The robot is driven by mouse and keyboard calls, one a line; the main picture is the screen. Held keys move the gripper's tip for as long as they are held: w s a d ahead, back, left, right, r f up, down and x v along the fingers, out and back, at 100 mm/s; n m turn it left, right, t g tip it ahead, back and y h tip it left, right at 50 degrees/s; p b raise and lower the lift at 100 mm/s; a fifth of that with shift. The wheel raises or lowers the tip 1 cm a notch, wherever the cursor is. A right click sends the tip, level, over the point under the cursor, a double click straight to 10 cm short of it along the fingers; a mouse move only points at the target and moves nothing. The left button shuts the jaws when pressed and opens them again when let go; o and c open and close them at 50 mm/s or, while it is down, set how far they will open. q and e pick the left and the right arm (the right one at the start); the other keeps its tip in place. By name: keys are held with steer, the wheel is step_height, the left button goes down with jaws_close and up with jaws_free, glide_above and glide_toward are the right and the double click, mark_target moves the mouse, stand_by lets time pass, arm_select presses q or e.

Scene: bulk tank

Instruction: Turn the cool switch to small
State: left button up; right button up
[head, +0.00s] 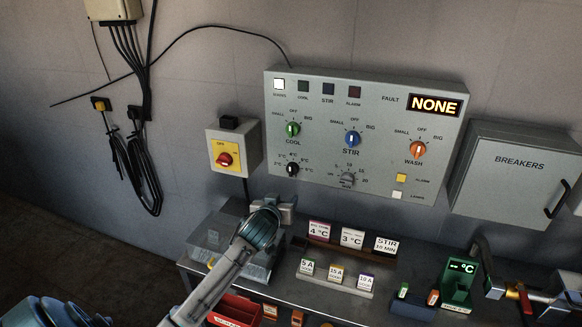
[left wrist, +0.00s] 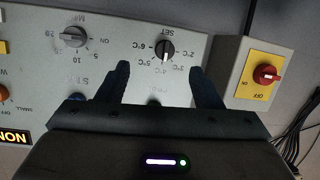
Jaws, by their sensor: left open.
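The cool switch (head: 293,129) is a green knob at the left of the grey control panel (head: 375,190), with SMALL, OFF and BIG marked around it. Its pale pointer looks roughly upward, towards OFF. My left gripper (head: 287,205) is below the panel, under the cool switch and the black temperature knob (head: 292,169). In the left wrist view my left gripper (left wrist: 161,75) is open and empty, its two fingers apart in front of the upside-down panel. The SET temperature knob (left wrist: 167,51) shows beyond the fingertips. The cool switch is not clearly visible there.
The blue stir knob (head: 352,138) and orange wash knob (head: 418,149) are to the right. The breakers box (head: 510,190) is at the far right. A bench (head: 340,296) with label cards stands below.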

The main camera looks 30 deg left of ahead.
mark_target(291, 134)
arm_select(q)
steer(key=w+a+r+n+t+y, duration=0.1)
steer(key=w+a+r+t, duration=0.15)
steer(key=r, duration=0.35)
steer(key=w+a+r+n+t, duration=0.1)
steer(key=w+r, duration=0.2)
steer(key=r, duration=0.4)
steer(key=p+x, duration=0.4)
steer(key=x, duration=0.5)
steer(key=shift+w+a+f, duration=0.1)
steer(key=shift+w, duration=0.05)
steer(key=shift+w+a+f+p, duration=0.15)
steer(key=shift+w+p, duration=0.15)
steer(key=shift+w, duration=0.2)
arm_select(e)
steer(key=r, duration=0.4)
steer(key=shift+w+a+r, duration=0.1)
steer(key=shift+w+r, duration=0.25)
arm_select(q)
steer(key=shift+c, duration=0.4)
